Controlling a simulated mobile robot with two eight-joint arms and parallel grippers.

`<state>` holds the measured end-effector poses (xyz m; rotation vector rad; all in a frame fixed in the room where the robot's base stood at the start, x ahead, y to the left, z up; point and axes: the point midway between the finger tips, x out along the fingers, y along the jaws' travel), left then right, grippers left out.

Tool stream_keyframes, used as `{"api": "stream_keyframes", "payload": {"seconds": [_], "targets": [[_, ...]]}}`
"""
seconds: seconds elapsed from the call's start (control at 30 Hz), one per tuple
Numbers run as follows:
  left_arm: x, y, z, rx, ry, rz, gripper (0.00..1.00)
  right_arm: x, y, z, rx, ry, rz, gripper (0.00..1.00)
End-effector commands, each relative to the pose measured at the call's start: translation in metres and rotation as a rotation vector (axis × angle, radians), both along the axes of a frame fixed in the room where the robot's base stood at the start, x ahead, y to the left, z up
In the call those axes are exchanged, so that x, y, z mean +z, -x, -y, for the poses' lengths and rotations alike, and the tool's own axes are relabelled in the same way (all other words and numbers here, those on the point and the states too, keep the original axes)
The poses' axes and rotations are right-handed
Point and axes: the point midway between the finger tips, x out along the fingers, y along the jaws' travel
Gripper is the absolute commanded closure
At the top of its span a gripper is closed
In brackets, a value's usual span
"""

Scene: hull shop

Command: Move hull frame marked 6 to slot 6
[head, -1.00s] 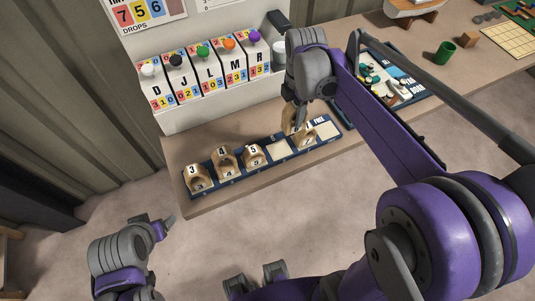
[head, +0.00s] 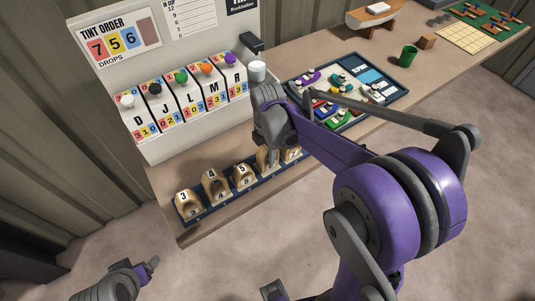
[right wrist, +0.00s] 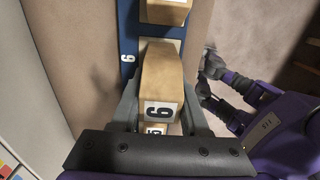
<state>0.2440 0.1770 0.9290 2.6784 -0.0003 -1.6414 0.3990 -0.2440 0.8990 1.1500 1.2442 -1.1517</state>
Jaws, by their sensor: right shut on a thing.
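The wooden hull frame marked 6 (right wrist: 162,85) is between the fingers of my right gripper (right wrist: 155,118), which is shut on it. In the head view the right gripper (head: 268,150) reaches down over the dark blue rack (head: 205,216), and the held frame (head: 266,161) is partly hidden under it. The frame is over the rack by the slot label 6 (right wrist: 126,58); I cannot tell whether it touches the rack. My left gripper (head: 150,266) is low at the left, away from the rack; its opening is unclear.
Frames 3 (head: 187,204), 4 (head: 215,187) and 5 (head: 243,176) stand to the left in the rack. Another frame (head: 292,154) stands just right of the held one. A tint dispenser (head: 190,95) is behind, and a tray of coloured parts (head: 340,90) lies to the right.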

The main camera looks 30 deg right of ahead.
Motion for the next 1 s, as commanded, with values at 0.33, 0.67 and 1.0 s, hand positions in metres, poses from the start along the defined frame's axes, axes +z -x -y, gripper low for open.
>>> {"api": "stream_keyframes", "payload": {"seconds": [0.33,0.67,1.0], "targets": [[-0.0008,0.0003,0.0000,0.000,0.000,-0.001,0.25,-0.0070,0.0000,0.0000,0.000,0.000,0.000,1.00],[-0.0033,0.0010,0.0000,0.000,0.000,-0.002,0.25,-0.0096,0.0000,0.0000,0.000,0.000,0.000,0.25],[0.0012,-0.0003,0.0000,0.000,0.000,0.001,0.25,-0.0027,-0.0003,0.0001,0.000,0.000,0.001,0.25]]}}
